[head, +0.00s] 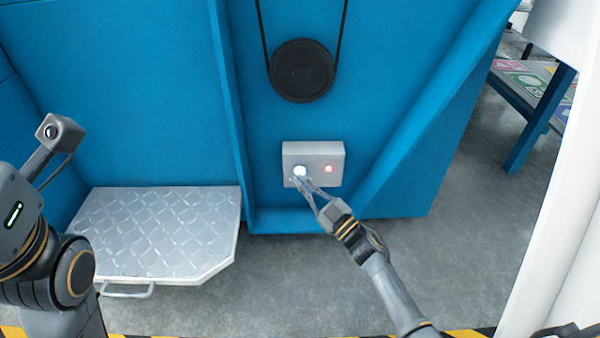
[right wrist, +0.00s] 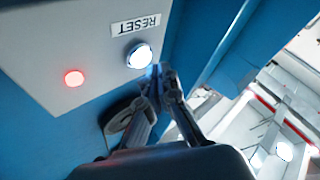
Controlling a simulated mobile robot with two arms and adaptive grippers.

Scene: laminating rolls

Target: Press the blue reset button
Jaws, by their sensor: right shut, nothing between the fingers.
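The reset button (head: 300,171) glows white with a bluish tint on the left of a grey control box (head: 316,152). In the right wrist view the button (right wrist: 140,56) sits beside a label reading RESET (right wrist: 136,25). My right gripper (head: 301,184) is shut and empty. Its fingertips (right wrist: 155,74) are right at the button's edge, with blue light on them. I cannot tell whether they touch the button. Of my left arm only the links and wrist camera show at the left; its gripper is not in view.
A red lit button (head: 328,169) sits close by on the same box. A black pulley (head: 302,70) with a belt is above the box. A tread-plate step (head: 150,232) juts out at the left, and a sloping blue brace (head: 430,110) stands at the right.

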